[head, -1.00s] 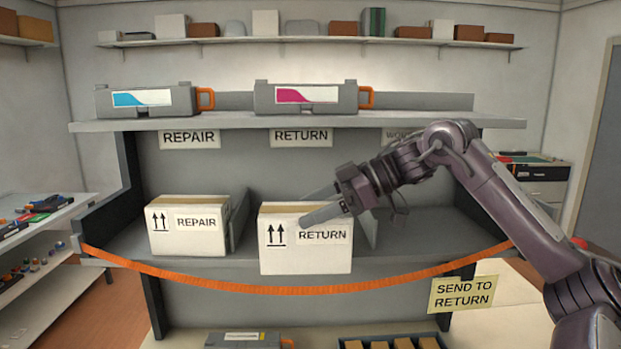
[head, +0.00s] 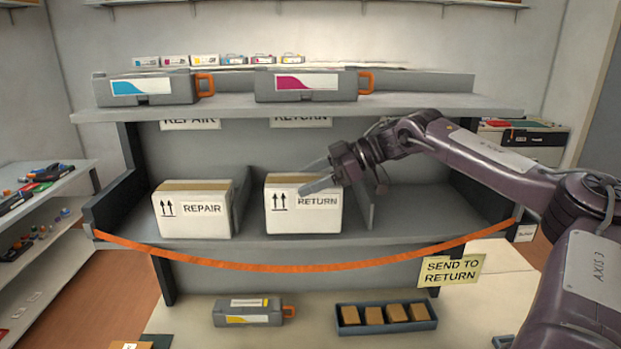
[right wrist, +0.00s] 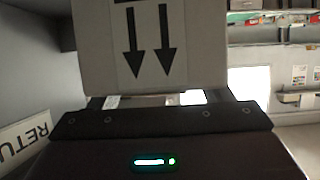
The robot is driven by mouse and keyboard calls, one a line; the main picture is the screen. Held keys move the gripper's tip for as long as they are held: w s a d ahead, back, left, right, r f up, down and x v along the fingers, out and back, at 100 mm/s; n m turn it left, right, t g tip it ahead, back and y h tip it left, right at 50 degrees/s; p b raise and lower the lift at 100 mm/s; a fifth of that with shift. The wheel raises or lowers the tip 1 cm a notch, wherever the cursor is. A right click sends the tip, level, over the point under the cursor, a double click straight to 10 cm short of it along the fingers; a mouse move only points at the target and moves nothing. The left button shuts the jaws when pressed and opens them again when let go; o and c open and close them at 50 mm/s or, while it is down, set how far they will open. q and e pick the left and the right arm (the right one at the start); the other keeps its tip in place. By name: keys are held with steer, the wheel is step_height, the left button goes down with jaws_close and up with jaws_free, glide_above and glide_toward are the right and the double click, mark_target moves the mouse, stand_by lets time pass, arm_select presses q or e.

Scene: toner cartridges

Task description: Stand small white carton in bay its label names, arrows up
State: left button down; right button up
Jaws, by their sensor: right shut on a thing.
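The small white carton (head: 302,217) is labelled RETURN, with two arrows pointing up, and sits upright in the middle bay under the RETURN sign (head: 301,122). Its base is at or very near the shelf floor; I cannot tell whether it touches. My right gripper (head: 318,178) is shut on its upper part, reaching in from the right. In the right wrist view the carton (right wrist: 150,45) fills the top middle, its arrows pointing down in that picture. Another white carton (head: 195,215), labelled REPAIR, stands upright in the left bay under the REPAIR sign (head: 190,124). My left gripper is not in view.
An orange strap (head: 300,268) sags across the shelf front. Dividers (head: 368,200) separate the bays; the right bay looks empty. Toner cartridges (head: 150,88) sit on the shelf above. A SEND TO RETURN note (head: 451,271) hangs at the right. Below are a cartridge (head: 248,312) and a blue tray (head: 387,330).

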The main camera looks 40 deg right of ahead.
steer(key=shift+w+d+p, duration=0.35)
steer(key=shift+w+p, duration=0.05)
steer(key=shift+w, duration=0.15)
steer(key=shift+a+f+p, duration=0.1)
steer(key=shift+f+p, duration=0.35)
steer(key=shift+f, duration=0.3)
steer(key=shift+f, duration=0.15)
steer(key=o, duration=1.8)
steer(key=shift+s, duration=0.1)
